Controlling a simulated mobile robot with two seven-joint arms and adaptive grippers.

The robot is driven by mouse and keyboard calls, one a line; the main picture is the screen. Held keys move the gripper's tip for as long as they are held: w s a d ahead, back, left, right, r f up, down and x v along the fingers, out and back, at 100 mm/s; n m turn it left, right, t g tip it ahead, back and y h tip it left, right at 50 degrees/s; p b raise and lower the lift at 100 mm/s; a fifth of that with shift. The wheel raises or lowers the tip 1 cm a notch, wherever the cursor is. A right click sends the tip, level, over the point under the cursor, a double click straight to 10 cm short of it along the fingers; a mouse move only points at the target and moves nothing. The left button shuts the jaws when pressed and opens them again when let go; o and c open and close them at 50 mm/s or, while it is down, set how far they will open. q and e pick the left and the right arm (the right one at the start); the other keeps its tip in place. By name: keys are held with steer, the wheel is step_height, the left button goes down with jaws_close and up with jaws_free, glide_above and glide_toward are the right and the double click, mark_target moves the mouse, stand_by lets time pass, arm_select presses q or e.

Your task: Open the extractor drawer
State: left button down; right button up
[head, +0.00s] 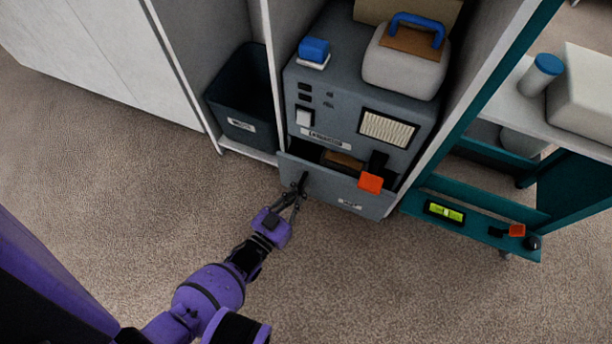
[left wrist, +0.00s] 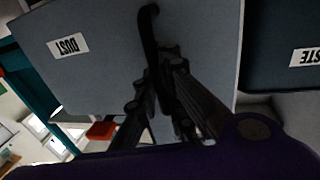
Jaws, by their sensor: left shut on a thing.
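The grey extractor cabinet (head: 312,95) stands in a shelf bay. Its drawer (head: 325,187) at the bottom is partly pulled out, with its top open and a brown thing (head: 343,160) showing inside. The left wrist view shows the drawer front (left wrist: 95,85) with a "DUST" label (left wrist: 68,46) and a dark upright handle (left wrist: 149,35). My left gripper (head: 300,186) is at the left part of the drawer front, its fingers (left wrist: 160,95) shut on the handle. The fingers hide part of the handle. My right gripper is not in view.
A dark waste bin (head: 243,100) stands left of the cabinet. An orange piece (head: 370,183) shows at the drawer's right front edge. A teal cart (head: 470,195) on the right holds a yellow-green level (head: 445,211). The carpet (head: 330,270) in front of the drawer is clear.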

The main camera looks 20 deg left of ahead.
arm_select(q)
steer(key=s+p, duration=0.1)
steer(key=s, duration=1.6)
steer(key=shift+s+r+p, duration=0.2)
steer(key=shift+s+p, duration=0.1)
steer(key=shift+p, duration=0.1)
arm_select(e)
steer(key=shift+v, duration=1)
arm_select(q)
steer(key=c, duration=1.8)
jaws_free()
steer(key=shift+c, duration=0.2)
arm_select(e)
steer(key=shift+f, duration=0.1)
arm_select(q)
steer(key=shift+f, duration=0.1)
steer(key=shift+s, duration=0.1)
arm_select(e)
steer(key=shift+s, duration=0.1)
arm_select(q)
steer(key=s+a, duration=0.2)
steer(key=s, duration=1)
steer(key=shift+a, duration=0.2)
